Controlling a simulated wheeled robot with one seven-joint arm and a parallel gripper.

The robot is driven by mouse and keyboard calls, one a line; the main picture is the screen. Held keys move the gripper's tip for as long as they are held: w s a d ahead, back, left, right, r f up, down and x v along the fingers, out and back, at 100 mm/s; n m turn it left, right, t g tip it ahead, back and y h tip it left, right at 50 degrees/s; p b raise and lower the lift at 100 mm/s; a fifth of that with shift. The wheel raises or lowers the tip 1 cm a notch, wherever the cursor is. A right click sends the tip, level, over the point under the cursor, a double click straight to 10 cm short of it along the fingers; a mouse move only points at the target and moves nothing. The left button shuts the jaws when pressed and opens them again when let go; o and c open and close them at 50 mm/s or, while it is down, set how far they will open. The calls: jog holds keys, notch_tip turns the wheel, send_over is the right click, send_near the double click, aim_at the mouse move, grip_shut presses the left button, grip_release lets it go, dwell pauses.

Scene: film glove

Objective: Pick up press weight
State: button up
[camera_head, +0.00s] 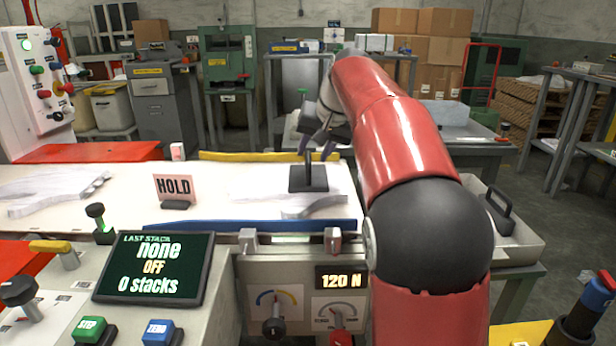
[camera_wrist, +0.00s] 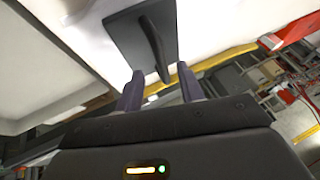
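A press weight (camera_head: 308,180), a dark square plate with an upright handle, stands on the white work surface over thin pale film sheets. In the wrist view its plate and handle (camera_wrist: 153,45) lie just beyond my fingertips. My gripper (camera_head: 318,147) is open and empty, just above and behind the handle. In the wrist view its two fingers (camera_wrist: 160,85) are spread, with the handle's near end roughly between their tips. I cannot tell whether they touch it. A similar dark handled block (camera_head: 498,214) lies in a pale tray at the right.
A pink HOLD sign (camera_head: 174,188) stands left of the weight. A blue bar (camera_head: 240,225) runs along the front edge and a yellow bar (camera_head: 270,156) along the back. A control panel with a screen (camera_head: 155,268) is in front. Pale sheets (camera_head: 50,190) lie at left.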

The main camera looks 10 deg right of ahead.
aim_at(309, 157)
jog(key=x, duration=0.4)
jog(key=shift+w+a, duration=0.15)
grip_shut()
jog(key=shift+r, duration=0.1)
